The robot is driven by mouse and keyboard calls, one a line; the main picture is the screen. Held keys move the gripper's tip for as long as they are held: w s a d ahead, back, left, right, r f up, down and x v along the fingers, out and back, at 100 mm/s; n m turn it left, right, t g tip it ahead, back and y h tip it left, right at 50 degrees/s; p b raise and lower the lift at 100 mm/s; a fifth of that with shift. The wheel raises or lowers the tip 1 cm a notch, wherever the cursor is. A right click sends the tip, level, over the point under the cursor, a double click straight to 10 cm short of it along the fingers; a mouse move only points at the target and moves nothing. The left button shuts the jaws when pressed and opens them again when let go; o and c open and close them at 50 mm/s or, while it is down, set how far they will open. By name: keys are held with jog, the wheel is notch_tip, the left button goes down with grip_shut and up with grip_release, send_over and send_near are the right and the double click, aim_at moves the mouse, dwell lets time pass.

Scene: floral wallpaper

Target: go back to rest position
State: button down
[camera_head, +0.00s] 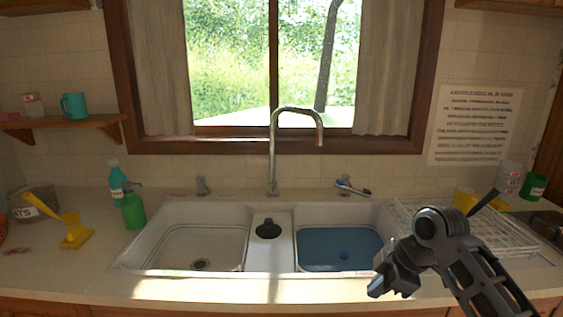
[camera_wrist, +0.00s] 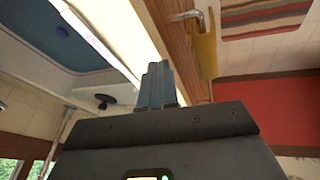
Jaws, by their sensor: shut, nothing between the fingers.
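My gripper (camera_head: 382,284) is in the right part of the head view, in front of the right basin and the counter's front edge, with my arm reaching in from the lower right. In the wrist view my gripper (camera_wrist: 158,72) has its fingers together with nothing between them. The wrist view is tilted; it shows the blue-filled basin at upper left and the counter edge beside the fingers. No object is held.
A double sink has an empty left basin (camera_head: 199,246) and a blue-filled right basin (camera_head: 340,249). A tall faucet (camera_head: 273,150) rises behind it. A white dish rack (camera_head: 510,240) stands right, partly behind my arm. Green bottles (camera_head: 133,211) and a yellow object (camera_head: 75,235) stand left.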

jog(key=s+a+f+m+t+y, duration=0.1)
jog(key=s+a+f+m+t, duration=0.1)
jog(key=s+a+f, duration=0.3)
jog(key=s+a+f+m+t+y, duration=0.2)
jog(key=a+m, duration=0.1)
jog(key=a, duration=0.4)
jog(key=s+a+f+m+t+h, duration=0.1)
jog(key=s+a+f+m+t, duration=0.15)
jog(key=s+m, duration=0.65)
jog(key=s+d+m+t+h, duration=0.1)
jog(key=s+d, duration=0.2)
jog(key=s, duration=0.4)
jog(key=s+d+r+t+h, duration=0.1)
jog(key=s+d+h, duration=0.1)
jog(key=s, duration=0.4)
jog(key=s+d+m+t+h, duration=0.1)
jog(key=s+d, duration=0.2)
jog(key=s, duration=0.4)
jog(key=s+d+r+t, duration=0.1)
jog(key=s+d+r, duration=0.2)
jog(key=s+r, duration=0.3)
jog(key=s+d+r+t+h+b, duration=0.1)
jog(key=s+d+r, duration=0.3)
jog(key=s+r, duration=0.2)
jog(key=shift+s+d+r+h, duration=0.25)
jog(key=shift+s+h, duration=0.05)
jog(key=shift+s, duration=0.45)
